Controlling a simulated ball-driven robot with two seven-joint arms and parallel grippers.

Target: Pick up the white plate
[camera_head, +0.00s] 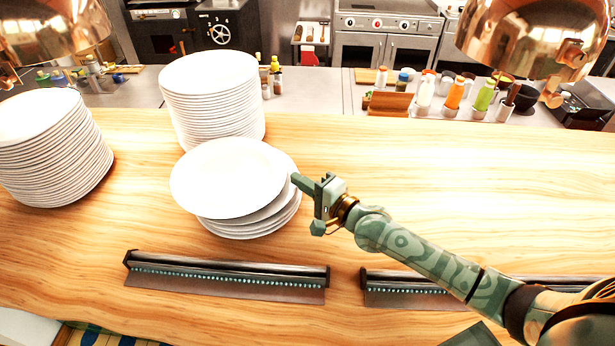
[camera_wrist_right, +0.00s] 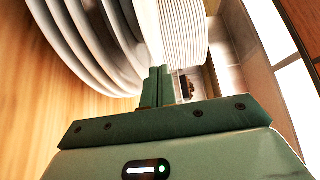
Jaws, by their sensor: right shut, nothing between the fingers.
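A white plate (camera_head: 225,178) lies on top of a short stack of white plates (camera_head: 255,230) on the wooden counter. This top plate sits off-centre to the left of those beneath and looks slightly tilted. My right gripper (camera_head: 298,180) is at the right edge of the short stack, its fingertips pointing at the rims. In the right wrist view the fingers (camera_wrist_right: 156,85) are together with nothing between them, close to the plate edges (camera_wrist_right: 95,50). Whether they touch a rim I cannot tell. My left gripper is not in view.
Tall plate stacks stand behind (camera_head: 212,100) and at the far left (camera_head: 48,150). Two dark metal strips (camera_head: 228,278) lie along the counter's front. Copper lamps (camera_head: 530,40) hang above. The wooden counter (camera_head: 470,180) is clear to the right. Bottles (camera_head: 455,95) stand at the back.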

